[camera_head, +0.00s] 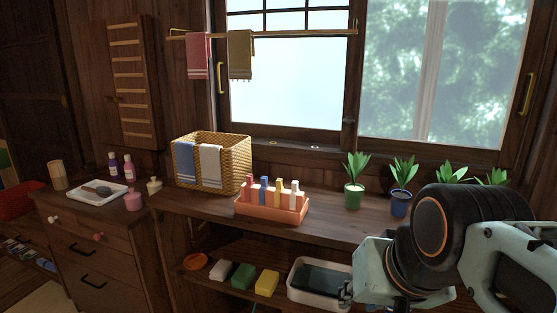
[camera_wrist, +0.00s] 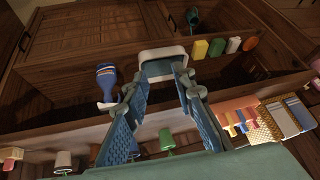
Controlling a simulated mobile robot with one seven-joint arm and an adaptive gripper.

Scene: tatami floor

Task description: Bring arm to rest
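My arm shows in the head view at the lower right, stretched in front of the wooden counter and its lower shelf. My gripper (camera_wrist: 158,88) shows in the wrist view with its two blue-padded fingers well apart. Nothing is held between them. A white tray (camera_wrist: 163,54) with a dark inside lies beyond the fingertips, and it also shows on the lower shelf in the head view (camera_head: 299,292). In the head view only a small part of the gripper shows, near that tray; I cannot tell whether it touches.
Potted plants (camera_head: 354,180) stand on the counter (camera_head: 328,222) behind my arm. An orange holder (camera_head: 270,212) with several bottles and a wicker basket (camera_head: 240,160) stand left of them. A yellow block (camera_head: 267,283) lies on the shelf. A blue bottle-like thing (camera_wrist: 106,80) is beside the left finger.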

